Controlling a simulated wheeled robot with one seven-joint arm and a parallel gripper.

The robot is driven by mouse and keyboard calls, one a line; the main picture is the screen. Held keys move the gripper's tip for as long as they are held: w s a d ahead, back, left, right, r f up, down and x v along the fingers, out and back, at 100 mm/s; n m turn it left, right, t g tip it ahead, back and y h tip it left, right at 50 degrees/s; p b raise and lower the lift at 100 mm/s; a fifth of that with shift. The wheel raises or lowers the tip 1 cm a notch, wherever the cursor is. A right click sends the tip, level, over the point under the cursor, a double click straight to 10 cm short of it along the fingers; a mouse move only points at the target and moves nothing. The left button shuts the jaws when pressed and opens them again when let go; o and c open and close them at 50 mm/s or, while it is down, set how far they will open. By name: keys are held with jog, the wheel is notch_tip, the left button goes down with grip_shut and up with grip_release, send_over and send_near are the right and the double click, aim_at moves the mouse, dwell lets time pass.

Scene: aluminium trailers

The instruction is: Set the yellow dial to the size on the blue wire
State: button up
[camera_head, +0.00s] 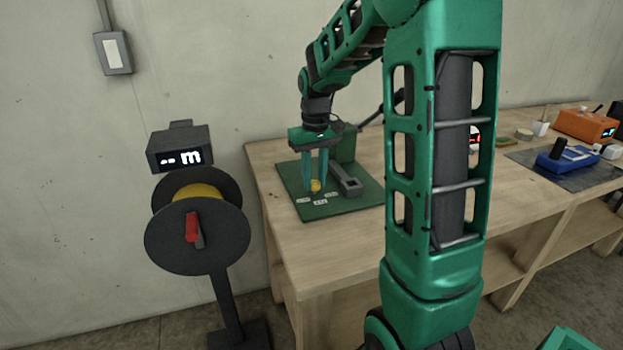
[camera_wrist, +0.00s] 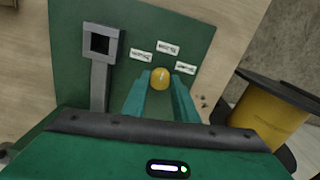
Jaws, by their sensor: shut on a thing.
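The yellow dial (camera_head: 316,186) sits on a green board (camera_head: 350,207) on the workbench. It also shows in the wrist view (camera_wrist: 161,78), with a faint mark on its face. My gripper (camera_head: 315,183) reaches down from above and is shut on the dial, one green finger on each side in the wrist view (camera_wrist: 160,83). Three small white labels (camera_wrist: 167,47) fan around the dial's far side in that view. Their print is too small to read. I cannot make out a blue wire in either view.
A grey bracket with a square opening (camera_wrist: 100,42) stands on the board beside the dial. A cable reel (camera_head: 197,236) with a display stands left of the workbench (camera_head: 285,235). A blue tool (camera_head: 567,160) and an orange box (camera_head: 585,125) lie far right. Bare bench lies in front of the board.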

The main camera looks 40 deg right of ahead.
aim_at(314, 182)
jog(key=shift+w+r, duration=0.1)
jog(key=shift+w, duration=0.05)
jog(key=o, duration=1.1)
jog(key=shift+c, duration=0.2)
notch_tip(314, 182, up, 11)
jog(key=shift+f, duration=0.2)
